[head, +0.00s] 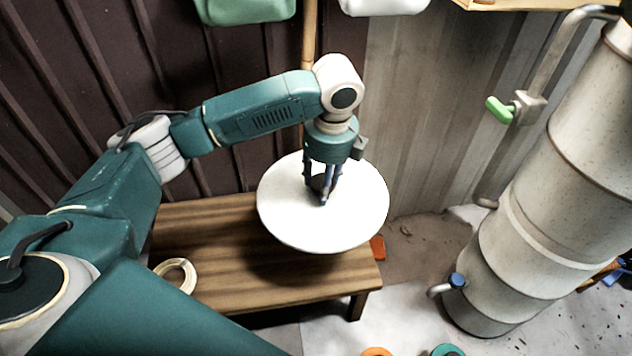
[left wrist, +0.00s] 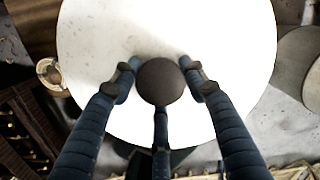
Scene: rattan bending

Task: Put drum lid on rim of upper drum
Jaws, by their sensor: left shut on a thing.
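The drum lid (head: 325,228) is a white round disc with a dark round knob (left wrist: 160,82) at its middle. My left gripper (head: 322,195) comes down on it from above, its fingers shut around the knob, which the wrist view shows between them. The lid hangs nearly level over the right part of the wooden bench, with a dark shadow below it. The drum stack (head: 545,205) stands at the right of the head view, apart from the lid. The upper drum's (head: 600,110) top rim is cut off by the picture edge. My right gripper is out of view.
The wooden bench (head: 215,228) stands against the wall and carries a pale ring (head: 176,273). A pipe with a green-handled valve (head: 513,108) runs beside the upper drum. A blue-knobbed tap (head: 456,281) sticks out low on the stack. Open floor lies between bench and drums.

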